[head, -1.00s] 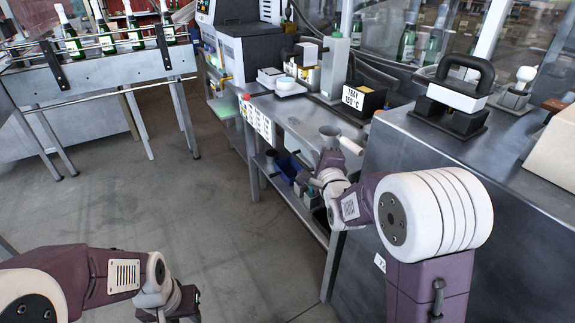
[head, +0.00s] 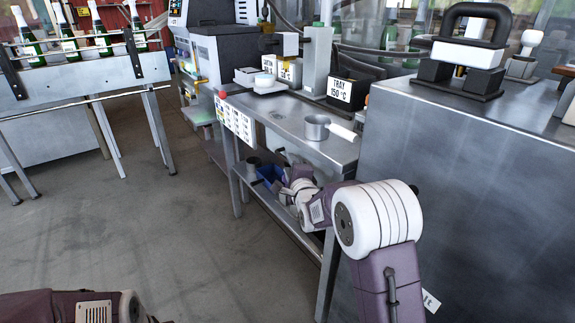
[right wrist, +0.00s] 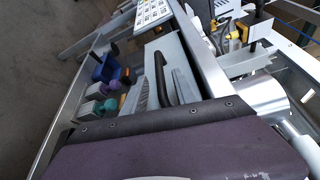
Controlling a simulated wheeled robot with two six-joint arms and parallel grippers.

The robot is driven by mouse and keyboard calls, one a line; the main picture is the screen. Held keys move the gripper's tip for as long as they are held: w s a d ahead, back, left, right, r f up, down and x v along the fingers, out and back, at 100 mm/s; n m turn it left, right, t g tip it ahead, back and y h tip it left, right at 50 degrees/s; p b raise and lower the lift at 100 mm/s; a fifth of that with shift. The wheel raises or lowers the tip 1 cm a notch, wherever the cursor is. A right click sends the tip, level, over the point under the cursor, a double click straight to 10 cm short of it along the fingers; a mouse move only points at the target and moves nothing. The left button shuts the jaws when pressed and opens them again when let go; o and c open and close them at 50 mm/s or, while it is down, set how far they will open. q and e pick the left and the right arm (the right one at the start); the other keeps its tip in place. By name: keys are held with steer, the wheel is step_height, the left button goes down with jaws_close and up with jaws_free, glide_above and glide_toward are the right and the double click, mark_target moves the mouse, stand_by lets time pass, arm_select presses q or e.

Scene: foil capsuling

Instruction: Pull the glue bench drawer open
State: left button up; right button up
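The glue bench (head: 300,110) is a steel table with a lower shelf, right of the middle in the head view. In the right wrist view a pale panel under the bench top, which looks like the drawer front (right wrist: 181,58), carries a black bar handle (right wrist: 162,78). In the head view my right gripper (head: 284,188) is below the bench top's front edge, in front of the shelf. Its fingers are small and partly hidden by my wrist, so their opening and any contact with the handle are unclear. My left gripper is out of view; only its forearm shows at the bottom left.
A small metal pot (head: 317,127) with a pale handle stands on the bench top near a black tray box (head: 346,92). A blue bin (head: 268,174) is on the lower shelf. A large steel cabinet (head: 450,170) stands close on the right.

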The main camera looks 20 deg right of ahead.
steer(key=shift+w+f, duration=0.15)
steer(key=shift+w, duration=1.65)
jaws_close()
